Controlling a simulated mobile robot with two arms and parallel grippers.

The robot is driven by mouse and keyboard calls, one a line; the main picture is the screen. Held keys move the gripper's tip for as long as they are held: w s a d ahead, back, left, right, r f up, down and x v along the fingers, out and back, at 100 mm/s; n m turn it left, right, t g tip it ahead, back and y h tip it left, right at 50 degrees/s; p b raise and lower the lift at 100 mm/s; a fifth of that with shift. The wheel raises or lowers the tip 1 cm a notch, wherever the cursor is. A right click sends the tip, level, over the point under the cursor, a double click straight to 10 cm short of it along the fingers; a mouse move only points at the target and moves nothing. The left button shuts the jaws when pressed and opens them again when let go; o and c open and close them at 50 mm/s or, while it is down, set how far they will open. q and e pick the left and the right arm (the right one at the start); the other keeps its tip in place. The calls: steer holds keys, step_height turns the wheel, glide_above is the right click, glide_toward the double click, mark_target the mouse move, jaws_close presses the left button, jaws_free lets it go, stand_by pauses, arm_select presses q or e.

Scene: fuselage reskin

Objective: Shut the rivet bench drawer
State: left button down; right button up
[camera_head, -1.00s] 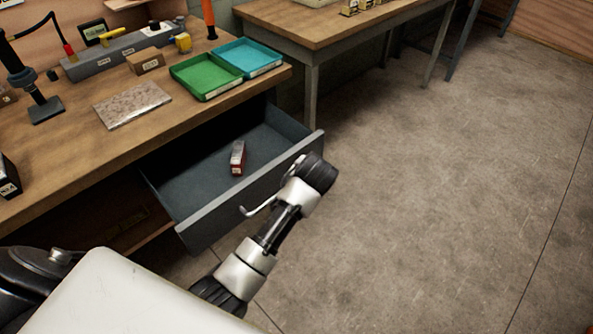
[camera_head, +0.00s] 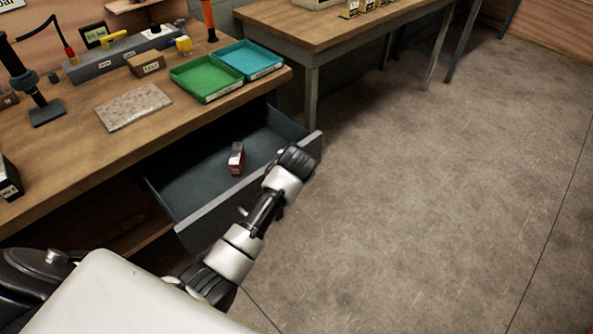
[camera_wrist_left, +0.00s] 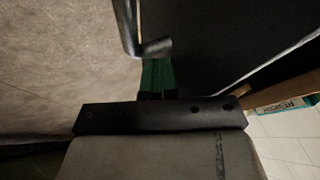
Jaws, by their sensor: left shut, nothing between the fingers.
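The rivet bench drawer (camera_head: 215,215) is grey and stands open under the wooden bench. A small red-and-white box (camera_head: 236,158) lies inside it. My left arm crosses in front of the drawer front in the head view, hiding most of the handle; the fingers are hidden there. In the left wrist view, my left gripper (camera_wrist_left: 157,75) is shut and empty, its green fingertips close to the metal handle (camera_wrist_left: 148,47). I cannot tell whether they touch. The dark drawer front (camera_wrist_left: 220,45) fills the right of that view. My right gripper is not in view.
The bench top (camera_head: 70,160) holds a green tray (camera_head: 205,78), a blue tray (camera_head: 248,60), a speckled plate (camera_head: 133,106) and tools. A second table (camera_head: 330,22) stands behind. The concrete floor (camera_head: 430,200) to the right is clear.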

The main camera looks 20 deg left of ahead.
arm_select(q)
steer(key=w+a, duration=0.1)
steer(key=a, duration=0.1)
steer(key=w+a+p, duration=0.1)
steer(key=a, duration=0.1)
steer(key=w+a, duration=0.1)
steer(key=a, duration=0.2)
steer(key=shift+r, duration=0.15)
glide_above(254, 155)
steer(key=shift+w+b, duration=0.1)
steer(key=shift+b, duration=0.25)
